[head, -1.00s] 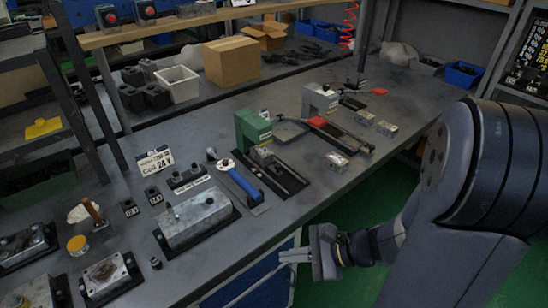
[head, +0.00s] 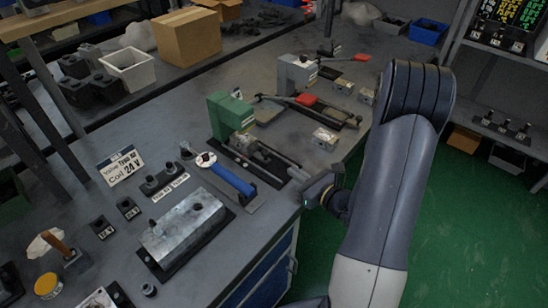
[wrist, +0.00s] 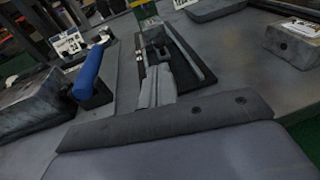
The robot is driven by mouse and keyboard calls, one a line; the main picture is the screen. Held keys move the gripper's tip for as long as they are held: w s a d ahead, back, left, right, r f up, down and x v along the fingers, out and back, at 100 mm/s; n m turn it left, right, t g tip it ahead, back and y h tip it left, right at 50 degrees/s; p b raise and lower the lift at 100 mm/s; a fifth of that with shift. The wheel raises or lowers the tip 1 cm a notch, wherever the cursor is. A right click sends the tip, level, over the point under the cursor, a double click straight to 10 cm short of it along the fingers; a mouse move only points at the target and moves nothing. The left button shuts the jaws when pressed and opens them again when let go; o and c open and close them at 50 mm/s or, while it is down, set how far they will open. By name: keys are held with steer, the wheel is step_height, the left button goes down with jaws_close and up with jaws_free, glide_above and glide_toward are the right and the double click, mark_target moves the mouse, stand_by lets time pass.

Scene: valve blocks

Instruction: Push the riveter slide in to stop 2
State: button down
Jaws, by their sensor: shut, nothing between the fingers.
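The likely riveter is a green upright block (head: 231,114) on a long black base (head: 255,162) near the middle of the bench. A grey slide (head: 262,148) lies along that base, in front of the green block. In the wrist view the slide (wrist: 158,45) and its dark base (wrist: 185,55) run away from me toward the green block (wrist: 146,9). My gripper (head: 293,174) is shut and empty at the near end of the base, by the bench's front edge. In the wrist view its fingers (wrist: 157,88) point along the slide. I cannot tell whether they touch it.
A blue-handled tool (head: 232,179) lies left of the base, with a grey metal block (head: 185,228) further left. To the right are a small metal block (head: 325,138) and a grey fixture with a red handle (head: 307,99). Green floor lies beyond the bench edge.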

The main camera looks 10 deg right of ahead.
mark_target(266, 153)
steer(key=p+x, duration=0.1)
steer(key=x, duration=0.8)
steer(key=shift+w+a+p, duration=0.15)
steer(key=shift+p, duration=0.15)
steer(key=shift+b+x, duration=0.8)
steer(key=shift+a+r, duration=0.1)
steer(key=shift+a, duration=0.1)
steer(key=shift+r, duration=0.1)
steer(key=shift+d, duration=0.15)
